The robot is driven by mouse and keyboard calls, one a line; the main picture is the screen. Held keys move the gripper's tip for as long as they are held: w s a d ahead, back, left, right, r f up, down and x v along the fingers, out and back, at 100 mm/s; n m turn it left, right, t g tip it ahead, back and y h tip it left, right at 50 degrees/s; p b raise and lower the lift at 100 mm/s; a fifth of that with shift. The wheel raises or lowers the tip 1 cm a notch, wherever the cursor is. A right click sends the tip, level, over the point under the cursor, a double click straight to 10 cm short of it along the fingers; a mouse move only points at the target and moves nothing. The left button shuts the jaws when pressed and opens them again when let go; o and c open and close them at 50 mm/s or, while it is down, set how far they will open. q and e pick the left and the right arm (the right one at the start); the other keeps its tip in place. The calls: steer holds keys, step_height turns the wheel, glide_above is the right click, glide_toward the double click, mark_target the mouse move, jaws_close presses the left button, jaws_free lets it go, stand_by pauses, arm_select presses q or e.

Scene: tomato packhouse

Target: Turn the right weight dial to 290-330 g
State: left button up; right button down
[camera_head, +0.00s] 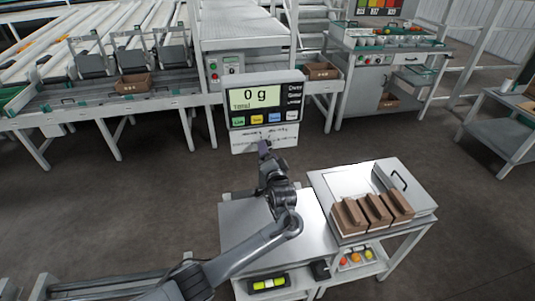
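A scale display (264,101) stands upright at the centre and reads "0 g", with a row of coloured buttons below the reading. Under it is a white panel (282,137) with small dark markings. No weight dial can be clearly made out; my gripper covers part of this panel. My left arm comes in from the lower left. Its gripper (264,147) points away from me at the panel's lower part. It is too small and dark to show whether the fingers are open or whether they touch anything. My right gripper is not in view.
A steel table (245,238) lies under my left arm. To its right, several brown cartons (374,212) stand on a second table beside a white lid with a black handle (404,182). Conveyors (130,90) fill the back left. A sorting cabinet (372,80) stands at back right.

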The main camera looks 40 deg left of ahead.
arm_select(q)
steer(key=shift+x, duration=0.85)
steer(key=c, duration=1)
steer(key=shift+c, duration=0.2)
